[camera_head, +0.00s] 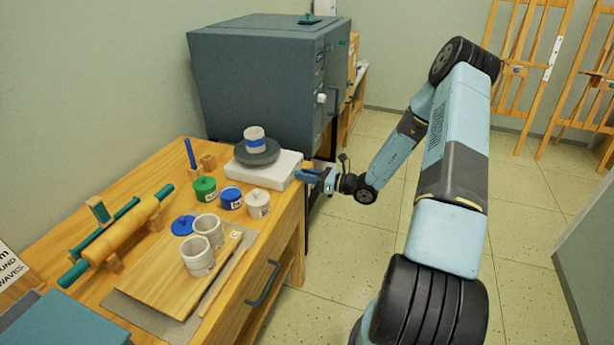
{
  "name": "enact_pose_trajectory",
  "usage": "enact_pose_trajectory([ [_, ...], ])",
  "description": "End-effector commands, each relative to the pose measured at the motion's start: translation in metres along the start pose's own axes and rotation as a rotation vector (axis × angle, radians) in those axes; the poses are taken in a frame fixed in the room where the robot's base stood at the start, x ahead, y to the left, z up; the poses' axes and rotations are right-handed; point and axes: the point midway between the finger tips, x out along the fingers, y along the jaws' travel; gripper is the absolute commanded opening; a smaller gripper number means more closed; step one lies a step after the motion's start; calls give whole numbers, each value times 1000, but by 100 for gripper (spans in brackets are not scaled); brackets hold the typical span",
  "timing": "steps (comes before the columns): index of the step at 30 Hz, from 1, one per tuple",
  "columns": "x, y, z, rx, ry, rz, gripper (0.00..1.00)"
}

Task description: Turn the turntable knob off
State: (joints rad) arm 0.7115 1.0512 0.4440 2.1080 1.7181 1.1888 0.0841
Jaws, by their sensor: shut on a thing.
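The turntable has a white box base (266,175) and a dark round wheel (258,153), and stands at the far right corner of the wooden table. A white cup with a blue band (255,139) stands on the wheel. My gripper (305,175) comes in from the right and is at the right side of the base, with its fingers shut on the turntable knob. The fingers hide the knob, so its angle cannot be seen.
On the table (290,217) are a green jar (204,188), a blue jar (231,198), a white jar (258,203), two cups on a board and a rolling pin (118,240). A grey kiln (265,80) stands behind.

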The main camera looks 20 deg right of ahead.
Motion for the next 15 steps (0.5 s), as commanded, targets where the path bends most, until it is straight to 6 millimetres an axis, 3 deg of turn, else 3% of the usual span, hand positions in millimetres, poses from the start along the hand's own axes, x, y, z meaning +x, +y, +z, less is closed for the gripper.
enact_pose_trajectory([
  [4, 0, -1, 0, -1, 0, -2, 0],
  [10, 0, -1, 0, -22, 0, -2, 0],
  [15, 0, -1, 0, -143, -1, -2, 0],
])
